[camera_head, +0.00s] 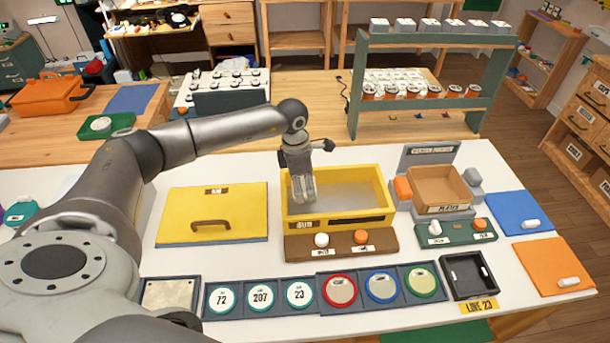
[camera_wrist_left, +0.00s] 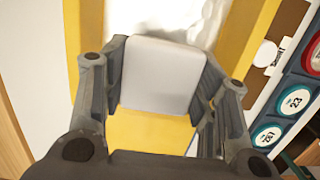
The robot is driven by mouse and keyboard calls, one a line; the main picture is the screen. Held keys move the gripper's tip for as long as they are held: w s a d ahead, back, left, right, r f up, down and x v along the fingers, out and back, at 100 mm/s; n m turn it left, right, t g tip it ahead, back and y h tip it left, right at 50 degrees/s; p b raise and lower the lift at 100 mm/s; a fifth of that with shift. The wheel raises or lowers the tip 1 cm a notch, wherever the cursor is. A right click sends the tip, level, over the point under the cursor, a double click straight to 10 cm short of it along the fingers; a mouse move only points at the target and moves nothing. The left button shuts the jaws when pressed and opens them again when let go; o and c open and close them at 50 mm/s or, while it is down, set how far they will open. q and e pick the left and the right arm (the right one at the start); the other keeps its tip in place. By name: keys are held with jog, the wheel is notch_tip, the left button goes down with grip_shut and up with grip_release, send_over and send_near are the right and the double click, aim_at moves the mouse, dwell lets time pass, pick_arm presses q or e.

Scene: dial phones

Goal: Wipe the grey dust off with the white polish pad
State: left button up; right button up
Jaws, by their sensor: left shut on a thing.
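My left gripper (camera_head: 303,190) reaches from the left over the left part of an open yellow bin (camera_head: 384,192). In the left wrist view its two fingers are shut on a pale, whitish block with rounded corners, the white polish pad (camera_wrist_left: 163,76). The bin's floor looks grey and hazy in the head view, like grey dust (camera_head: 345,194). In the left wrist view a bright whitish patch (camera_wrist_left: 172,14) shows beyond the pad, between the yellow walls. I cannot tell whether the pad touches the floor. My right gripper is not in view.
A yellow lid (camera_head: 240,205) with a brown handle lies left of the bin. A brown box (camera_head: 438,186) stands to its right. A control block (camera_head: 341,242) with two knobs and a row of round dials (camera_head: 300,296) lie in front. A green rack (camera_head: 480,80) stands behind.

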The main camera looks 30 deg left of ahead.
pick_arm(q)
jog(key=shift+r+p, duration=0.55)
jog(key=shift+r, duration=0.85)
